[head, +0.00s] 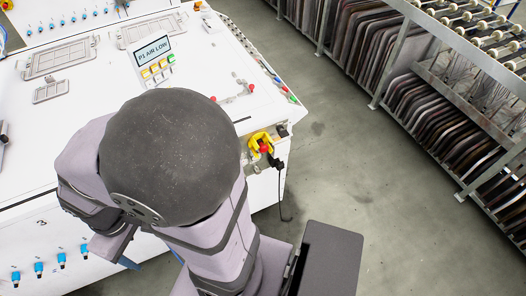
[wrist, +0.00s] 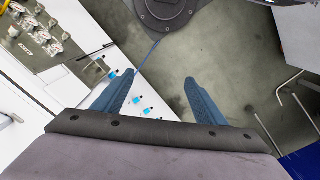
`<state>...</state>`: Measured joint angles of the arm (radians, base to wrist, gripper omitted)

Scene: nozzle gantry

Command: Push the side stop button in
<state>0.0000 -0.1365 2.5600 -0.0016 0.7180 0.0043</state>
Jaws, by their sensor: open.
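The side stop button (head: 264,148) is a red knob in a yellow housing (head: 258,138) at the right corner of the white cabinet (head: 205,40), in the head view. A dark cable hangs below it. My arm covers the cabinet just left of it. I do not make out the button in the wrist view. My gripper (wrist: 160,78) shows two blue fingers in the wrist view, spread apart with nothing between them. They are over the grey floor and the cabinet's side with blue fittings. In the head view my arm hides most of the gripper.
A display reading "P1 AIR LOW" (head: 153,50) stands on the cabinet top above coloured buttons. Blue fittings (head: 38,269) line the front side. Racks of dark panels (head: 440,110) stand at the right. The grey floor (head: 335,150) between cabinet and racks is clear.

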